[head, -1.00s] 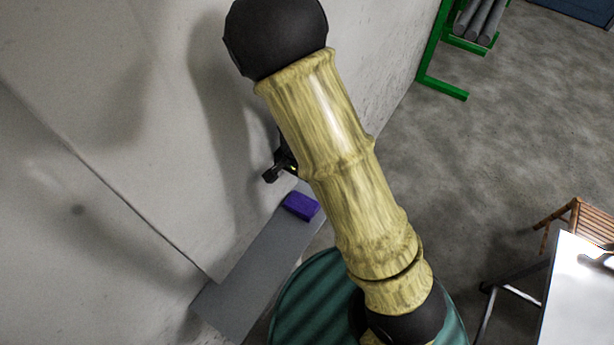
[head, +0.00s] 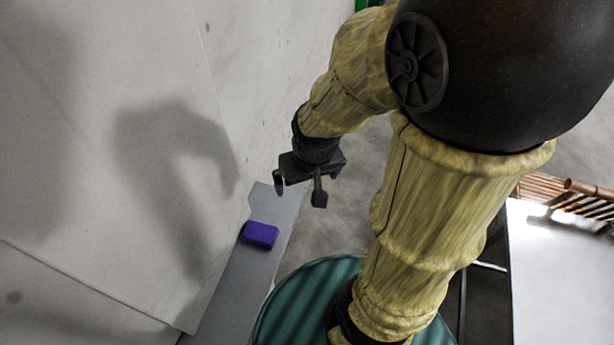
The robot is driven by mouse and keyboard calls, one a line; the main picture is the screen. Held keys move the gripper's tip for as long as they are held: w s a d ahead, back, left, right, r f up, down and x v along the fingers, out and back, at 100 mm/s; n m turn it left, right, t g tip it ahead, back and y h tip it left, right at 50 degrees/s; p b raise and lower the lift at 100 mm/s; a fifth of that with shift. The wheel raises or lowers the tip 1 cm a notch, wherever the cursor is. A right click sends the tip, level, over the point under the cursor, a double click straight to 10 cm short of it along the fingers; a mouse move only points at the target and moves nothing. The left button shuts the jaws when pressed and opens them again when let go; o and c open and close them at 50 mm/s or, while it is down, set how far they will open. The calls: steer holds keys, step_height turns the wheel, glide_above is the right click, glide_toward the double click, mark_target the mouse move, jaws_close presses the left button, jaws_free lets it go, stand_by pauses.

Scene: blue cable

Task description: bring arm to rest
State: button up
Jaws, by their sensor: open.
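My gripper (head: 299,194) hangs at the end of my bent, yellow-patterned arm in the head view. Its two dark fingers point down and stand apart, with nothing visible between them. It is above and a little right of a grey shelf or ledge along the wall. A purple block (head: 260,235) lies on that ledge, below and left of the gripper and apart from it. No blue cable shows in this view.
The grey ledge (head: 225,303) runs along the pale wall (head: 100,170) at left. A white-topped table (head: 565,285) stands at the right, with a brown slatted wooden thing (head: 580,196) behind it. A green frame edge (head: 368,4) shows at the top. Grey floor lies between.

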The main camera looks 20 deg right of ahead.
steer(key=shift+w+f, duration=0.1)
steer(key=shift+f, duration=0.05)
steer(key=b+x, duration=0.2)
steer(key=s+b+x, duration=0.1)
steer(key=b+x, duration=0.1)
steer(key=b, duration=0.1)
steer(key=shift+f, duration=0.5)
stand_by(0.6)
